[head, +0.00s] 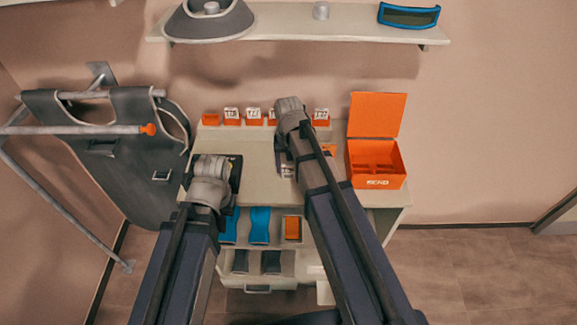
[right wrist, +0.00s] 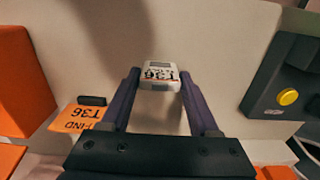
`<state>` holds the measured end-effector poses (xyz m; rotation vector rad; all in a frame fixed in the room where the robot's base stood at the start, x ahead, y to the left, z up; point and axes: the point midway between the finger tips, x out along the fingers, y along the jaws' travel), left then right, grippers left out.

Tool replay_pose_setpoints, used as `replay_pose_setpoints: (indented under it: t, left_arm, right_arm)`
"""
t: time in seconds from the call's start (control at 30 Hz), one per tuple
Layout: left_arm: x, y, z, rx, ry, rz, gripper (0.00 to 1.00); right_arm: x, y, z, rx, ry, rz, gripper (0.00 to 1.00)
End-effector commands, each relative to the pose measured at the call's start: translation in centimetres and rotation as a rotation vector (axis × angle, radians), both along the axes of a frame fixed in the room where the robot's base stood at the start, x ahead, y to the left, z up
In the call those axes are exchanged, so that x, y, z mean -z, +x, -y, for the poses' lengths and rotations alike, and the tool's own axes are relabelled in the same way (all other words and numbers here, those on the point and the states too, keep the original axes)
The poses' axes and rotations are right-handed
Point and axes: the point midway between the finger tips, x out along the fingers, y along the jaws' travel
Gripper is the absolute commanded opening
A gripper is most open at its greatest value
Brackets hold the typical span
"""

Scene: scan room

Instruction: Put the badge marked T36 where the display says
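The white badge marked T36 (right wrist: 160,75) is between the fingertips of my right gripper (right wrist: 160,80), which touch its two sides. Its lettering appears upside down in the right wrist view. In the head view the badge (head: 287,171) shows beside my right arm over the middle of the counter; my right gripper's fingers are hidden there. An orange card reading FIND T36 (right wrist: 82,118) is beside the gripper. A dark device with a yellow button (right wrist: 287,97) is at the right; it is mostly covered by my left gripper (head: 212,168) in the head view. The left fingers cannot be made out.
A row of orange holders, several with white badges (head: 253,115), lines the counter's back edge; one holder (head: 210,118) looks empty. An open orange box (head: 377,179) stands right. A dark apron (head: 140,150) hangs left.

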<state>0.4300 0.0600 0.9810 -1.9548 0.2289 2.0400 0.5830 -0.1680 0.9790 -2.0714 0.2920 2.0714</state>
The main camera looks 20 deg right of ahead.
Motion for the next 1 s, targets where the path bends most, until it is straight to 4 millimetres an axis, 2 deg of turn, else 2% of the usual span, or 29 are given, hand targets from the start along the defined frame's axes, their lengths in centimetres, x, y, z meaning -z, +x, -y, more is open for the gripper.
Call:
replay_pose_setpoints:
  t: [0.03, 0.2, 0.47, 0.67, 1.0]
  left_arm:
    - [0.0, 0.0, 0.0, 0.0, 0.0, 0.0, 0.0]
    - [0.0, 0.0, 0.0, 0.0, 0.0, 0.0, 0.0]
    - [-0.1, 0.0, 0.0, 0.0, 0.0, 0.0, 0.0]
    - [-0.9, 0.0, 0.0, 0.0, 0.0, 0.0, 0.0]
    - [-5.1, 0.0, 0.0, 0.001, 0.0, 0.0, 0.0]
  right_arm:
    - [0.0, 0.0, 0.0, 0.0, 0.0, 0.0, 0.69]
    - [0.0, 0.0, 0.0, 0.0, 0.0, 0.0, 0.86]
    - [-0.1, 0.0, 0.0, 0.0, 0.0, 0.0, 0.86]
    - [-0.9, 0.0, 0.0, 0.0, 0.0, 0.0, 0.86]
    - [-5.1, 0.0, 0.0, 0.0, 0.0, 0.0, 0.86]
